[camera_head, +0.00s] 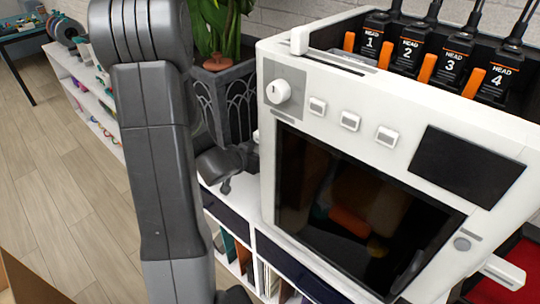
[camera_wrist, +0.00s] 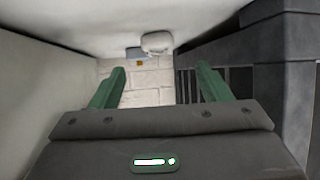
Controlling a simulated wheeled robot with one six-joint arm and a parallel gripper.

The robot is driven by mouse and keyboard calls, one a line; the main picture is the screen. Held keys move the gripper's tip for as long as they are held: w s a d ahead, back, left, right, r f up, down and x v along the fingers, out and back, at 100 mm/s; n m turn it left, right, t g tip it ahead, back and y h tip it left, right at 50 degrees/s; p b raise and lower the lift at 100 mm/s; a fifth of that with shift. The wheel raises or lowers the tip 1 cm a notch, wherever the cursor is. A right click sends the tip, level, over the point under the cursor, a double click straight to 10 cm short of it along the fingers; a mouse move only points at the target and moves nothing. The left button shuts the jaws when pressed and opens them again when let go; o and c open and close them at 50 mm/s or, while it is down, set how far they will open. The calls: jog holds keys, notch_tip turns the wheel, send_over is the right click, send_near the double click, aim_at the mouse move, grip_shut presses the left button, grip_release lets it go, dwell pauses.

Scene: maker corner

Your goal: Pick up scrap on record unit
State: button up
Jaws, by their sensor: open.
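The record unit (camera_head: 262,243) is a low white shelf with upright folders in its cubbies, under the planter and the white machine. The wrist view seems upside down; a white surface (camera_wrist: 75,22), likely the unit's top, fills its upper part. A small rounded white lump (camera_wrist: 156,42) rests against that surface, beyond my fingertips; it may be the scrap, but I cannot tell. My gripper (camera_wrist: 161,68) is open and empty, its green fingers apart in the gap between machine and planter. In the head view its fingers are hidden.
The white machine (camera_head: 318,81) with a dark window stands close on one side, the dark grey planter (camera_head: 226,101) on the other. A small blue-grey piece with an orange mark (camera_wrist: 138,54) shows near the lump. A white brick wall (camera_wrist: 145,88) closes the gap behind.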

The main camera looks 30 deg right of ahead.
jog(key=shift+w+d+f, duration=0.25)
jog(key=shift+w+d, duration=0.1)
jog(key=shift+d, duration=0.25)
jog(key=shift+d+f, duration=0.35)
jog(key=shift+f, duration=0.05)
jog(key=x, duration=0.4)
jog(key=shift+b, duration=0.3)
jog(key=c, duration=1)
